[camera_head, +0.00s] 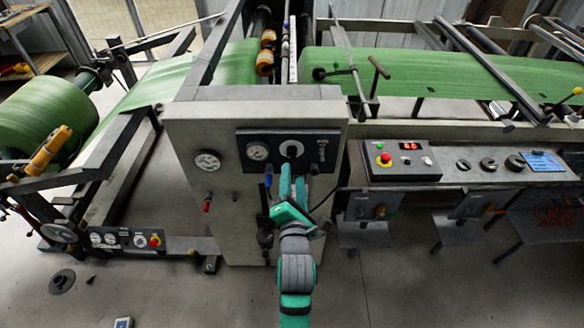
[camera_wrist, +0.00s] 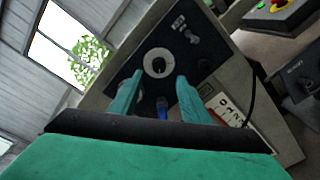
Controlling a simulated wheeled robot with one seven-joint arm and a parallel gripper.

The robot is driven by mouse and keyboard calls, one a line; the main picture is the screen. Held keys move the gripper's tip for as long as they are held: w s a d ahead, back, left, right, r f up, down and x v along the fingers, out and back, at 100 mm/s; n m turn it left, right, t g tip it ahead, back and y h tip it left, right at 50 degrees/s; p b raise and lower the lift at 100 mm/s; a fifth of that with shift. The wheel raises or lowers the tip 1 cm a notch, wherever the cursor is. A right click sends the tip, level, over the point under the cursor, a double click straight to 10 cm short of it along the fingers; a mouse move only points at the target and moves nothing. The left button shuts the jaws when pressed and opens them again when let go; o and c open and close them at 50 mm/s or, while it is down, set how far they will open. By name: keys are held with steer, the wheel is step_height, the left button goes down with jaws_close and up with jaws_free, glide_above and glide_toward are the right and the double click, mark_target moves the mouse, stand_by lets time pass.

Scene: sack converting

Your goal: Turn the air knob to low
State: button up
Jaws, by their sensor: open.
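The air knob, a dark round knob on a white dial, is on the black panel of the grey machine housing; it shows in the head view (camera_head: 291,148) and in the wrist view (camera_wrist: 158,66). My gripper (camera_wrist: 160,77) is open, with its two green fingers apart. In the wrist view the knob appears between and just beyond the fingertips. In the head view my gripper (camera_head: 292,172) is right in front of the panel, below the knob. I cannot tell whether the fingers touch it. The dial's lettering is too small to read.
A pressure gauge (camera_head: 257,151) is left of the knob, and a small switch plate (camera_head: 322,148) is right of it. A blue-tipped part (camera_head: 268,181) sticks out close to my gripper. A control box (camera_head: 400,160) with a red button stands to the right.

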steer(key=shift+s+a+r, duration=0.1)
steer(key=shift+s+a, duration=0.1)
steer(key=shift+s, duration=1.05)
steer(key=s+f+m+g, duration=0.1)
steer(key=s+f+m, duration=1.2)
steer(key=s, duration=0.4)
steer(key=s+f+m+g, duration=0.1)
steer(key=s+m, duration=1.1)
steer(key=s, duration=0.8)
